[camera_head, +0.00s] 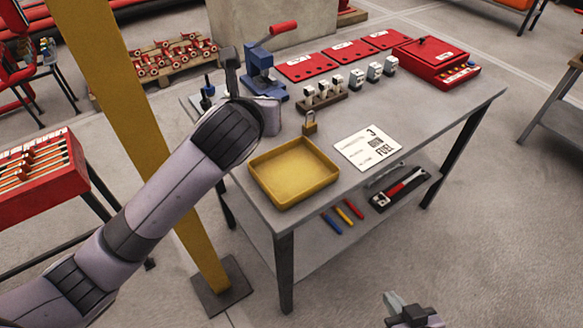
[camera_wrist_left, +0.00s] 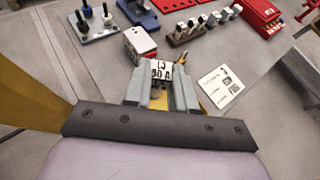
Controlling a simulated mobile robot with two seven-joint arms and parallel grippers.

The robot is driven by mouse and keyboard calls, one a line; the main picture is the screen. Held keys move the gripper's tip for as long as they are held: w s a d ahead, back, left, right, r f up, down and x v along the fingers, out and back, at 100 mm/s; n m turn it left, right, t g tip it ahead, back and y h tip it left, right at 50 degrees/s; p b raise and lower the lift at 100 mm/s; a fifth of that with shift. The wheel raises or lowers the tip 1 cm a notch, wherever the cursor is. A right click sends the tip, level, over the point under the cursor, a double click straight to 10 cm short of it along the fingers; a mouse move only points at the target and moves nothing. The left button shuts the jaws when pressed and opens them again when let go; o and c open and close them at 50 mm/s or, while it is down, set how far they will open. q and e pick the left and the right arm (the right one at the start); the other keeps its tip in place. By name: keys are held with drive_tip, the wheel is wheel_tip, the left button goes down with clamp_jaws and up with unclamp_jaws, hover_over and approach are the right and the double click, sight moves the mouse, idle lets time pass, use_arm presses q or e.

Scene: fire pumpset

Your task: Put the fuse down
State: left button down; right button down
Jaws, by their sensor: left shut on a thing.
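My left gripper (camera_wrist_left: 160,88) is shut on a white fuse (camera_wrist_left: 161,70) with black printing, in the left wrist view. The fuse is held above the bench; the fingers hide its lower part. In the head view my left arm's wrist hides this gripper's fingers and the fuse. My right gripper (camera_head: 412,314) shows at the bottom edge, empty as far as visible, away from the bench; its jaw gap is unclear. A yellow tray (camera_head: 264,191) sits at the near left of the grey bench (camera_head: 440,105).
A brass padlock (camera_head: 309,125) stands behind the tray, and a printed sheet (camera_head: 367,148) lies to its right. A wooden rack (camera_head: 322,103) holds several small parts. A blue press (camera_head: 262,75) and a red case (camera_head: 436,62) stand farther back.

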use_arm(q)
drive_tip(key=w+d+r+m, duration=0.1)
drive_tip(key=w+d+r, duration=0.1)
drive_tip(key=d+r, duration=0.3)
drive_tip(key=shift+h, duration=0.3)
drive_tip(key=shift+s+d+f+b, duration=0.15)
drive_tip(key=shift+f+b, duration=0.1)
drive_tip(key=shift+f, duration=3.15)
drive_tip(key=shift+d+f+b, duration=0.15)
drive_tip(key=shift+f+b, duration=0.1)
drive_tip(key=shift+f, duration=3.1)
drive_tip(key=shift+s+d+f+b, duration=0.15)
drive_tip(key=shift+f+b, duration=0.1)
drive_tip(key=shift+f, duration=3.15)
drive_tip(key=shift+f, duration=0.1)
drive_tip(key=c, duration=0.9)
unclamp_jaws()
drive_tip(key=shift+c, duration=0.2)
drive_tip(key=p+v, duration=0.1)
drive_tip(key=v, duration=1.1)
drive_tip(key=shift+p, duration=0.35)
